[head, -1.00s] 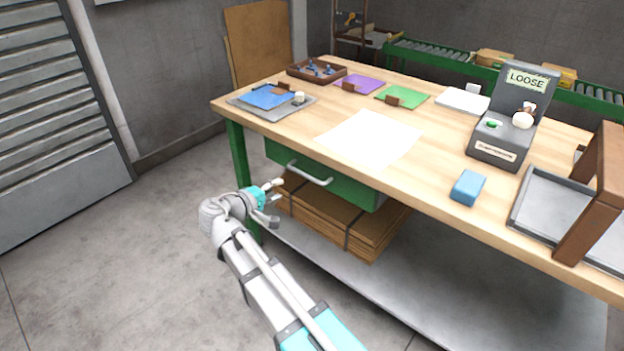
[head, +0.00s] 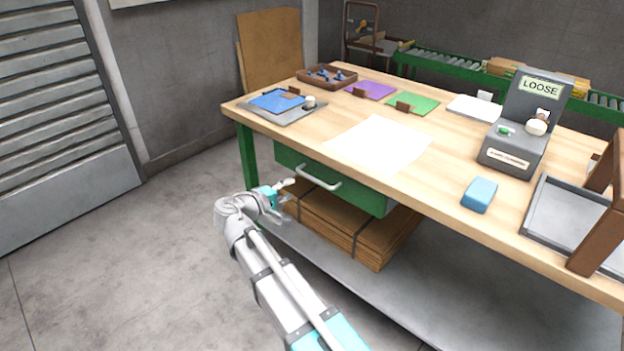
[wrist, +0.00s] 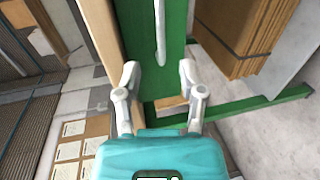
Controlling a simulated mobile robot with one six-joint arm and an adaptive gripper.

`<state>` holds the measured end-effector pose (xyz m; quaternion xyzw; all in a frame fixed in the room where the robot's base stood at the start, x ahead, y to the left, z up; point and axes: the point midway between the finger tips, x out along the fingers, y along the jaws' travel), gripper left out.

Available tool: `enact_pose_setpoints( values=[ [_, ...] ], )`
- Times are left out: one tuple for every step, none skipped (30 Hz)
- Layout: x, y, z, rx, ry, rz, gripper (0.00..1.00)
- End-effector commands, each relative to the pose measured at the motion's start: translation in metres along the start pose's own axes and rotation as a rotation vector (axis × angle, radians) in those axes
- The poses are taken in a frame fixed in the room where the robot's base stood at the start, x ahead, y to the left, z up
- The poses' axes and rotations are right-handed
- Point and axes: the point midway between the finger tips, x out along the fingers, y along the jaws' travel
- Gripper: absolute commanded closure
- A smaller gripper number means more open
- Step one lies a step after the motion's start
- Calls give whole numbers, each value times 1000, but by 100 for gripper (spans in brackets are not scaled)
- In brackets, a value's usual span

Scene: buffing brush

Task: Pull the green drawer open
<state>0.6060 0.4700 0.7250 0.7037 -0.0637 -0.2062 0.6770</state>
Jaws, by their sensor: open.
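The green drawer (head: 362,193) is under the wooden tabletop at the bench's front left and looks shut. Its pale bar handle (head: 318,178) runs across the front. In the wrist view the green drawer front (wrist: 174,55) fills the upper middle, and the handle (wrist: 161,30) lies ahead of the fingers, between their lines. My gripper (head: 283,198) is in front of and a little to the left of the handle, apart from it. In the wrist view my gripper (wrist: 164,85) has its two fingers spread with nothing between them.
Flat cardboard (head: 345,222) is stacked on the grey lower shelf (head: 440,275), under the drawer. A green bench leg (head: 249,158) stands left of the drawer. The concrete floor (head: 130,260) to the left is clear. A blue block (head: 480,194) lies on the tabletop.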

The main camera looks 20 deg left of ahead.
Motion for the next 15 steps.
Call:
enact_pose_setpoints(
  values=[
    [9,-1,0,1,-3,0,49],
    [13,-1,0,1,-4,0,49],
    [19,-1,0,1,-3,0,49],
    [23,-2,0,1,-3,0,49],
    [28,-1,0,1,-3,0,49],
    [34,-1,0,1,-4,0,49],
    [39,-2,0,1,-4,0,49],
    [43,-2,0,0,-3,0,49],
    [49,-1,0,0,-3,0,49],
    [54,-1,0,0,-4,0,49],
    [59,-1,0,0,-4,0,49],
    [65,-1,0,0,-4,0,49],
    [69,-1,0,0,-3,0,49],
    [74,-1,0,0,-3,0,49],
    [79,-1,0,0,-4,0,49]
  ],
)
